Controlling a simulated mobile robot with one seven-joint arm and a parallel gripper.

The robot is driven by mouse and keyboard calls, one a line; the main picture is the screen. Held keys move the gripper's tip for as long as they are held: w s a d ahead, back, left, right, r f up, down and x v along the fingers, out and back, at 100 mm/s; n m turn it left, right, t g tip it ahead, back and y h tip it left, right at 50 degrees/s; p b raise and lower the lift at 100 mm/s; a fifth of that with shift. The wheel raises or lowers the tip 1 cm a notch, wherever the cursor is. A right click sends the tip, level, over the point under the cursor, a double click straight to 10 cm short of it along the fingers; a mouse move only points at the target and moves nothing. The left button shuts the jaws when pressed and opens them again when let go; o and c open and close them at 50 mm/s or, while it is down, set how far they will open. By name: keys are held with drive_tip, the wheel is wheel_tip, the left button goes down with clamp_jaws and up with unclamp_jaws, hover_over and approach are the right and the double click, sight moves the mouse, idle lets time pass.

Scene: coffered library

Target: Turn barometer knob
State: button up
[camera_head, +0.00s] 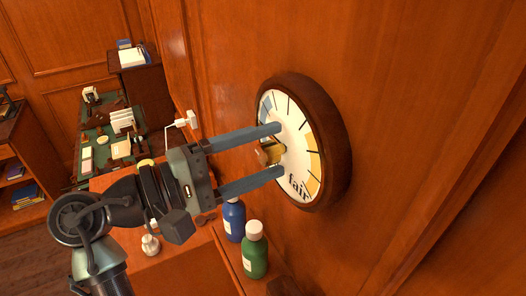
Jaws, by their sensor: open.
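The barometer (336,133) is a round dial in a dark wooden rim on the panelled wall. Its white face (292,112) has black ticks, blue and yellow bands and the word "fair" low on it. A brass-coloured knob (272,152) stands out from the middle of the face. My gripper (279,150) reaches in from the left with its two long grey fingers apart, one above and one below the knob. The fingertips overlap the face in the picture. I cannot tell whether they touch the face or the knob.
A blue bottle (234,219) and a green bottle (255,256) with white labels stand on a wooden ledge below my gripper. A green-topped desk (95,138) with papers stands back left. A bookshelf (20,165) is at the far left. The wall right of the barometer is bare.

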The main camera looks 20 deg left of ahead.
drive_tip(key=shift+s+a, duration=0.1)
drive_tip(key=shift+s+a+f+b, duration=0.15)
drive_tip(key=shift+s+a+b, duration=0.1)
drive_tip(key=shift+b, duration=0.1)
drive_tip(key=b+v, duration=0.5)
drive_tip(key=v, duration=0.7)
drive_tip(key=shift+r, duration=0.2)
